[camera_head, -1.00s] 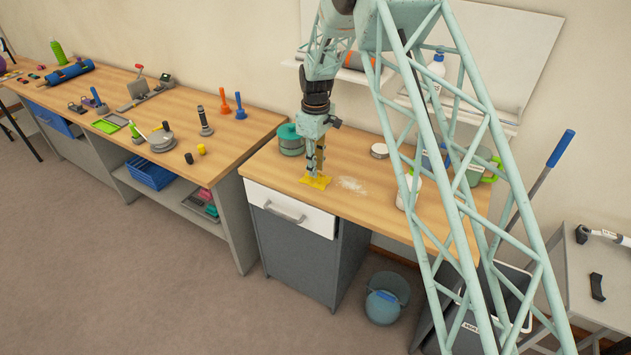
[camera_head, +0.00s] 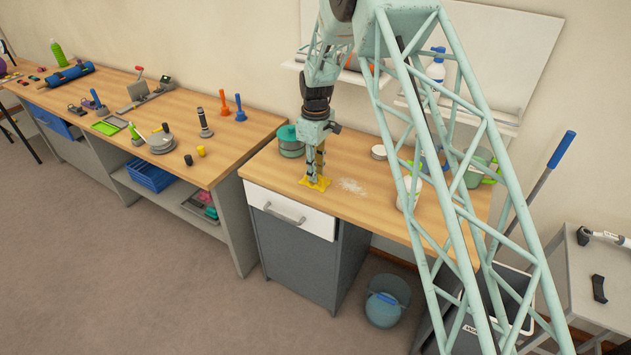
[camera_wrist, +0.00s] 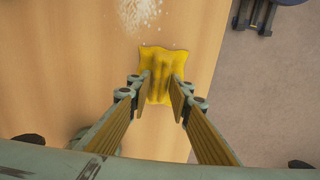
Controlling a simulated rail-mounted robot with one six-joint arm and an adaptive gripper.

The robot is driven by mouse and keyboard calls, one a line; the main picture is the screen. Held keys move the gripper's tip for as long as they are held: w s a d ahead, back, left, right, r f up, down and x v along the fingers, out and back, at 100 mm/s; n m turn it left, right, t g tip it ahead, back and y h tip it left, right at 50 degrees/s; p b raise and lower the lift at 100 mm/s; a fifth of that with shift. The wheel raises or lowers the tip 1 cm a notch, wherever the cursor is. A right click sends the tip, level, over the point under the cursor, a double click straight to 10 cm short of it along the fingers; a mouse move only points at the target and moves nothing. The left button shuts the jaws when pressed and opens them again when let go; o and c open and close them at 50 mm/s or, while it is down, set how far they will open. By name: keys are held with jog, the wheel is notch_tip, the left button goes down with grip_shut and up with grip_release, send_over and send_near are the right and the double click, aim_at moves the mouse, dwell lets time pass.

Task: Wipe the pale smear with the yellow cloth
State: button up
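The yellow cloth (camera_head: 319,187) lies on the wooden top of the right-hand bench, left of the pale smear (camera_head: 352,186). My gripper (camera_head: 315,177) points down at it. In the wrist view the cloth (camera_wrist: 164,58) is creased into raised folds between the two fingertips (camera_wrist: 162,82), which appear to pinch it. The pale smear (camera_wrist: 143,12), a speckled whitish patch, shows at the top of the wrist view, just beyond the cloth and partly cut off. Cloth and smear are apart by a small gap.
A teal pot (camera_head: 290,141) stands behind and left of the cloth. A small white round tin (camera_head: 379,152) and a white container (camera_head: 407,192) stand right of the smear, the latter partly behind my arm. Bare wood surrounds the smear. The bench's front edge is near the cloth.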

jog(key=shift+c, duration=0.5)
jog(key=c, duration=0.5)
jog(key=shift+o, duration=0.2)
jog(key=shift+r, duration=0.1)
jog(key=shift+r+p, duration=1.25)
jog(key=shift+r, duration=2.15)
